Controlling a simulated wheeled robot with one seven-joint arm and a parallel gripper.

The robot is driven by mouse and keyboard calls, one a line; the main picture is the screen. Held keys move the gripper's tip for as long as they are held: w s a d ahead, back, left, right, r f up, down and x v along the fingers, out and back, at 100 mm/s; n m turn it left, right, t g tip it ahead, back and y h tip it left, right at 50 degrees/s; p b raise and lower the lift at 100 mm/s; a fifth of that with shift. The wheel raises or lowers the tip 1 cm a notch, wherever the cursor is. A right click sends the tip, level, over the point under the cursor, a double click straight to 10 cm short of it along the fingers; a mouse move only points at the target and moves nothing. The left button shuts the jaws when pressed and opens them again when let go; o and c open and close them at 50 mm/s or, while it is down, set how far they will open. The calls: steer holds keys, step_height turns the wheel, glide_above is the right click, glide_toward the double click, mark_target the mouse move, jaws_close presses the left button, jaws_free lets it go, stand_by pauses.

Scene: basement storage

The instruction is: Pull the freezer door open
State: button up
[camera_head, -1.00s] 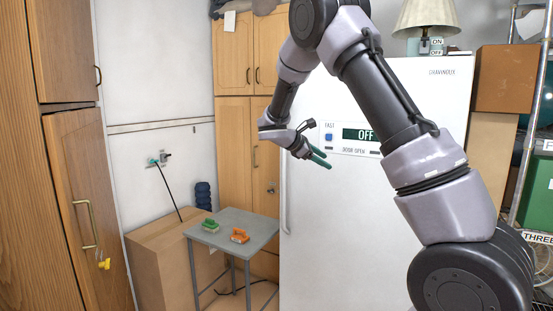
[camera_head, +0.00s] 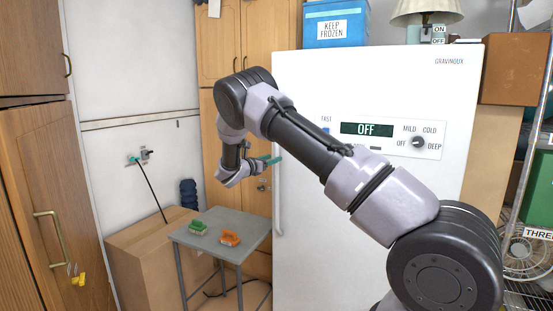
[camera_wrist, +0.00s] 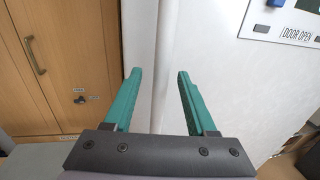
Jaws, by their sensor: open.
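The white freezer (camera_head: 330,230) stands upright with its door shut, and its panel (camera_head: 390,134) reads OFF. Its long vertical white handle (camera_head: 278,190) runs down the door's left edge. My gripper (camera_head: 273,159) is open at the upper part of this handle, with green fingers pointing right. In the wrist view the handle (camera_wrist: 163,70) runs vertically ahead, between the lines of the two green fingers of my gripper (camera_wrist: 157,72). The fingers do not close on it. I cannot tell how much of the handle lies between them in depth.
A small grey table (camera_head: 222,242) with a green-topped item (camera_head: 198,228) and an orange item (camera_head: 230,237) stands left of the freezer. Wooden cabinets (camera_head: 271,32) are behind. A blue box (camera_head: 336,22) and a lamp (camera_head: 427,10) sit on top of the freezer.

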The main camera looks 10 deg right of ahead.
steer(key=shift+x, duration=1.85)
steer(key=shift+d, duration=0.1)
jaws_close()
